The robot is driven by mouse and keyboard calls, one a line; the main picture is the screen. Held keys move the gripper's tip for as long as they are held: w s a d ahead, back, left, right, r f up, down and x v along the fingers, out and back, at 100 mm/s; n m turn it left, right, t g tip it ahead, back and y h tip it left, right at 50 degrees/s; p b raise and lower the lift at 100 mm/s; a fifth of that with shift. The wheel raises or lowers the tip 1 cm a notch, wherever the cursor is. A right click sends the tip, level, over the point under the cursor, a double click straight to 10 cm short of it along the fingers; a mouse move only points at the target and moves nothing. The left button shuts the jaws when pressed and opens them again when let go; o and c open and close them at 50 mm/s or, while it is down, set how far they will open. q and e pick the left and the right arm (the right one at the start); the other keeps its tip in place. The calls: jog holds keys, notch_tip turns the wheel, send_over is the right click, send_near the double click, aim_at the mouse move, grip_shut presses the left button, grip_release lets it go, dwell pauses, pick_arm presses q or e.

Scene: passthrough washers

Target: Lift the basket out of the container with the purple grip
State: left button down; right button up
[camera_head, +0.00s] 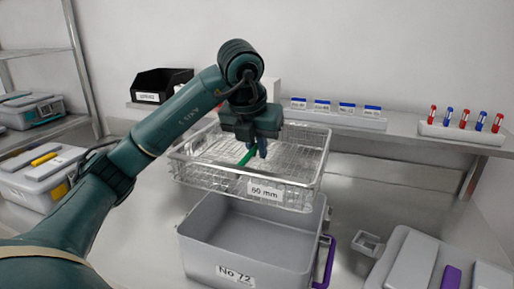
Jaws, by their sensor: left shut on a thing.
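A silver wire basket (205,178) with a white "60 mm" label is in the middle of the head view. It is up behind and partly over the back rim of an open grey container (215,253) labelled "No 72". The container has a purple grip (325,262) on its right side, and its visible inside is empty. My left gripper (256,150) reaches down into the basket and is shut on its green handle (250,172). The fingers hide part of the handle. My right gripper is not in view.
A grey lid (408,262) with a purple part (451,277) lies at the front right. A back shelf (400,128) carries blue-topped cards (347,107) and a rack of red and blue markers (462,128). A black bin (160,86) and closed boxes (40,180) are at the left.

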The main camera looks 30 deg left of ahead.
pick_arm(q)
notch_tip(320, 180, up, 2)
jog(key=shift+p, duration=0.6)
jog(key=shift+r, duration=0.4)
jog(key=shift+r+p, duration=0.65)
jog(key=shift+r, duration=1.8)
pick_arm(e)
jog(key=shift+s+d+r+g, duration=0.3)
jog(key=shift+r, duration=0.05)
